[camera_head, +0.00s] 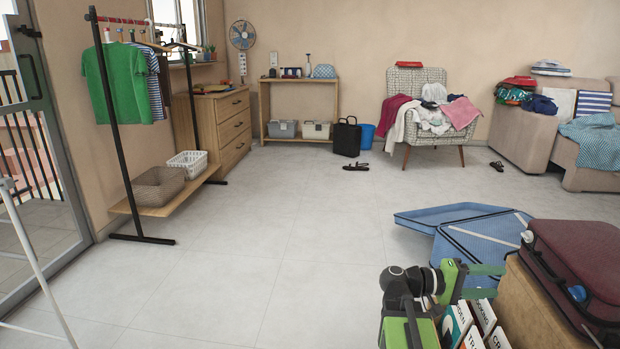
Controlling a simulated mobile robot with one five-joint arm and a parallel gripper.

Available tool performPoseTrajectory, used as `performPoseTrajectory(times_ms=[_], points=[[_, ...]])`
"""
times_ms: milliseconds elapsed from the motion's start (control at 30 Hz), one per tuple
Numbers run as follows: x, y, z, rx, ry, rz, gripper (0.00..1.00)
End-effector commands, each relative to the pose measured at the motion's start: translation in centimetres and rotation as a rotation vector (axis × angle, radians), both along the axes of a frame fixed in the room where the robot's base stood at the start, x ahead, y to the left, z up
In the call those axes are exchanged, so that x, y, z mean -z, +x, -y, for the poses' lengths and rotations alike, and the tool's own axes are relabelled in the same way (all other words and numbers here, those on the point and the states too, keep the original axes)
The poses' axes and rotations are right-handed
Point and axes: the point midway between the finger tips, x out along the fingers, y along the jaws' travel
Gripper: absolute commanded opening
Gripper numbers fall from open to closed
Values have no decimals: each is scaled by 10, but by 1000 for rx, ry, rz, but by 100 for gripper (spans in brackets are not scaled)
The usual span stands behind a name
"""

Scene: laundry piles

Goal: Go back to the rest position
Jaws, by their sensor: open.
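My gripper (498,281) is at the lower right of the head view, on my black and green arm (415,290). Its two green fingers point to the right and stand apart, with nothing seen between them. It is above several white labelled panels (478,325) and just left of the wooden surface bearing a dark red suitcase (590,255). The arm's lower part is cut off by the bottom edge.
An open blue suitcase (480,240) lies on the floor behind my gripper. A clothes rack (125,165) and drawers (225,135) stand left. A clothes-laden armchair (418,80) and a sofa (518,135) stand at the back. The middle floor (260,230) is clear.

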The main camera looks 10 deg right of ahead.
Motion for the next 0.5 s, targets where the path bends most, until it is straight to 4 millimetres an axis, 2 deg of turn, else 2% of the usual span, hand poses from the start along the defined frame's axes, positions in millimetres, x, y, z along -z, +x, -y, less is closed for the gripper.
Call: performPoseTrajectory(times_ms=[33,100,167,367,500], points=[[-27,11,-14,-30,3,1,55],[-34,26,-34,-72,52,14,55],[-31,37,-54,-107,133,35,55],[14,67,-140,-202,529,102,55],[50,78,-217,-242,843,134,55]])
